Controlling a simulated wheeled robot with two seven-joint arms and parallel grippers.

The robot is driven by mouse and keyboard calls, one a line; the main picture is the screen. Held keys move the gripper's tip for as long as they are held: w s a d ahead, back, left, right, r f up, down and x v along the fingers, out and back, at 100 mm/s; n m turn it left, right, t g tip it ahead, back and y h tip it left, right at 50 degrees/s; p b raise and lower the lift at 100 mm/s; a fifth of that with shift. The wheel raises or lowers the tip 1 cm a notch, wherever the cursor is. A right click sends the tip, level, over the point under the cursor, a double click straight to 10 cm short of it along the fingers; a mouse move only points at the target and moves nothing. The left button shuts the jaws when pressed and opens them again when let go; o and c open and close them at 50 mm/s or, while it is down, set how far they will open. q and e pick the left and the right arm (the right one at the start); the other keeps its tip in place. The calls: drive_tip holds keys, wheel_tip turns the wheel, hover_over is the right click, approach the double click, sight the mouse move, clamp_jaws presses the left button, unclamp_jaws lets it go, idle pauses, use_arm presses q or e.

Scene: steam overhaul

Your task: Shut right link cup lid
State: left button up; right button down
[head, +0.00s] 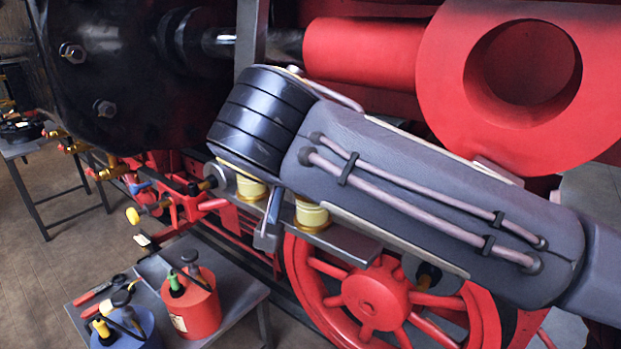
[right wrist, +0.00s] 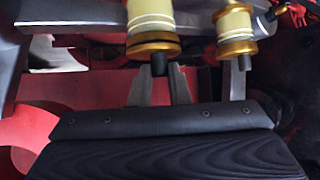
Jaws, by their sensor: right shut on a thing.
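Two cream cups with brass rims show in the head view, one at the left (head: 251,188) and one at the right (head: 312,215), partly covered by my right arm. In the right wrist view one cup (right wrist: 150,16) is larger and nearer, and the other (right wrist: 235,20) is to its right. My right gripper (right wrist: 160,72) is shut around a short dark knob (right wrist: 158,64) beside the brass rim (right wrist: 152,49) of the nearer cup. The exact seat of the lid on this cup is hard to tell. My left gripper is out of view.
A grey bar (head: 345,243) runs below the cups, above a red spoked wheel (head: 368,300). A large red ring (head: 600,60) stands close behind my arm. A low table (head: 240,308) holds a red can (head: 192,308), a blue can (head: 128,332) and tools.

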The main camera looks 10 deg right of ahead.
drive_tip(key=shift+s+a+f+t+b, duration=0.1)
drive_tip(key=shift+a+f+t+b, duration=0.1)
drive_tip(key=shift+t+b, duration=0.1)
idle(0.4)
drive_tip(key=c, duration=1.4)
unclamp_jaws()
drive_tip(key=shift+o, duration=0.2)
drive_tip(key=v, duration=0.7)
drive_tip(key=shift+s+a+r, duration=0.15)
drive_tip(key=shift+s+a, duration=0.05)
drive_tip(key=shift+s, duration=0.1)
